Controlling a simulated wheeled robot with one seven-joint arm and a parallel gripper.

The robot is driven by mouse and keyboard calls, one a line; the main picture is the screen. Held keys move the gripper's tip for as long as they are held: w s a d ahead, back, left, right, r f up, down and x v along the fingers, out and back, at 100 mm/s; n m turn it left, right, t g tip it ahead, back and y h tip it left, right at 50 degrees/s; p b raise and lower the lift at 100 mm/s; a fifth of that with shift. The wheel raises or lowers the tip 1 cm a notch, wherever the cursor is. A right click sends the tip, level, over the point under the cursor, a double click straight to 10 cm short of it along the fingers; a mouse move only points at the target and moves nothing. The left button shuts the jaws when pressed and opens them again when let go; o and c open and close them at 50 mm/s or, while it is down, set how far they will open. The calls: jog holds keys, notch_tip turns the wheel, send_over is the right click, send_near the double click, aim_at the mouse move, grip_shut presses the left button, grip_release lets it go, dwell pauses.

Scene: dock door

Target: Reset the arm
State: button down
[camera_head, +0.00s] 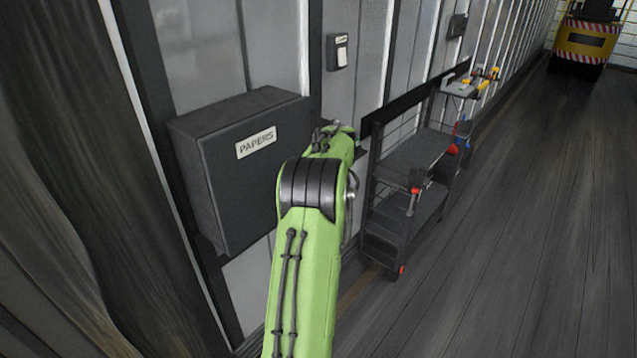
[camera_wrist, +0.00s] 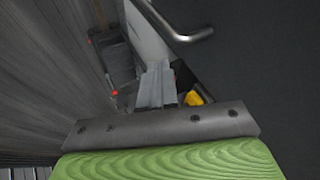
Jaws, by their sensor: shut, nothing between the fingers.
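My green arm rises through the middle of the head view and bends at a dark joint. Its far end reaches up beside the wall, to the right of the dark box labelled PAPERS (camera_head: 245,180). The gripper is hidden behind the arm in the head view. In the wrist view my gripper (camera_wrist: 158,80) shows as two grey fingers side by side, shut with nothing between them. A dark panel with a curved metal handle (camera_wrist: 190,32) is to the right of the fingers. A small yellow thing (camera_wrist: 195,98) shows just right of the fingers.
A dark shelved cart (camera_head: 415,155) with tools stands along the wall, right of my arm. A light switch (camera_head: 341,52) is on the wall above. A yellow vehicle (camera_head: 587,40) is far back right. The floor (camera_head: 540,220) on the right is clear.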

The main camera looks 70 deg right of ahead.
jog(key=v, duration=0.2)
jog(key=s+v, duration=0.1)
jog(key=v, duration=0.1)
jog(key=shift+s+a+r, duration=0.1)
jog(key=shift+r, duration=0.1)
